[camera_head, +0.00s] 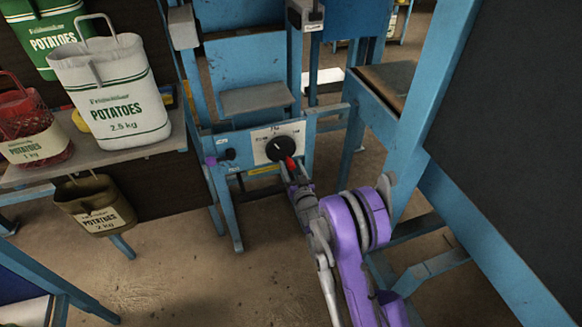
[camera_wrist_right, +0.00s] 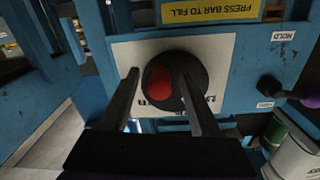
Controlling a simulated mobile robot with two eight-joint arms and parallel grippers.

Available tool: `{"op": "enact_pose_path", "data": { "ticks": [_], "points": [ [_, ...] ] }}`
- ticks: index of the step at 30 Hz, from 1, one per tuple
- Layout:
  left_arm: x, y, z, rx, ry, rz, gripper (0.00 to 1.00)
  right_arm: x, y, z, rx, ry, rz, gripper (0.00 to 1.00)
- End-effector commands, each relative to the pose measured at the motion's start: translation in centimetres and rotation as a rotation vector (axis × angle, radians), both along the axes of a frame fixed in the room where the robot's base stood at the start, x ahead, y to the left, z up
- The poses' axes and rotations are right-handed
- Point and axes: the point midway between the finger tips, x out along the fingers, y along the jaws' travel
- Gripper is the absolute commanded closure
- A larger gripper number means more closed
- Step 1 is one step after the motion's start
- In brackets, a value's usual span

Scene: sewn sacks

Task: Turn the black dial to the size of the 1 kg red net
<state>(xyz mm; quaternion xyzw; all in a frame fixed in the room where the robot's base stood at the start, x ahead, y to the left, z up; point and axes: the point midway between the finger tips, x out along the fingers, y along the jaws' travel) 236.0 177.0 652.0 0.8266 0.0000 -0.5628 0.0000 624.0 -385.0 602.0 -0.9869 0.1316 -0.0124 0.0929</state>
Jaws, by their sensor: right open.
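The black dial (camera_head: 277,151) sits on a white scale plate (camera_head: 262,137) on the blue machine. Its scale markings are too small to read. A red part (camera_wrist_right: 160,82) shows at the dial's face between my right fingers. My right gripper (camera_head: 289,166) is open at the dial's lower edge. In the right wrist view its fingers (camera_wrist_right: 158,76) lie either side of the red part, in front of the dial (camera_wrist_right: 190,68); contact cannot be told. The 1 kg red net (camera_head: 22,122) with a cream label stands on the shelf at left. My left gripper is not in view.
A white 2.5 kg sack (camera_head: 112,95) and a green sack (camera_head: 45,38) stand near the net. An olive 2 kg sack (camera_head: 97,203) hangs below the shelf. A purple-tipped lever (camera_head: 220,157) sticks out left of the dial. Blue frames stand at right.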

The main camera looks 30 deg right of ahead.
Motion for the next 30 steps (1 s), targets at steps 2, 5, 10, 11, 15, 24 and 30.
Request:
{"op": "enact_pose_path", "data": {
  "ticks": [2, 5, 10, 11, 15, 24, 30],
  "points": [
    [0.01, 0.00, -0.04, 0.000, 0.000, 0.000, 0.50, 0.26, -0.06, 0.00, 0.000, 0.000, 0.000, 0.37],
    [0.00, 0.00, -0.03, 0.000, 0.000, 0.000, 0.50, 0.31, -0.08, 0.03, 0.000, 0.000, 0.000, 0.37],
    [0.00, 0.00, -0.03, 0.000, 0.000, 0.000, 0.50, 0.28, -0.06, 0.03, 0.000, 0.000, 0.000, 0.42],
    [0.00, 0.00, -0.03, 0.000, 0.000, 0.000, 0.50, 0.28, -0.07, 0.03, 0.000, 0.000, 0.000, 0.47],
    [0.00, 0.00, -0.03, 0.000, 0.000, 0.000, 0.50, 0.27, -0.07, 0.03, 0.000, 0.000, 0.000, 0.73],
    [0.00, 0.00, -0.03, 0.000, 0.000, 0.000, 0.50, 0.27, -0.05, 0.04, 0.000, 0.000, 0.000, 1.00],
    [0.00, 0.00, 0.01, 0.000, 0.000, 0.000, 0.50, 0.27, 0.02, 0.01, 0.017, -0.004, 0.000, 1.00]
  ]
}}
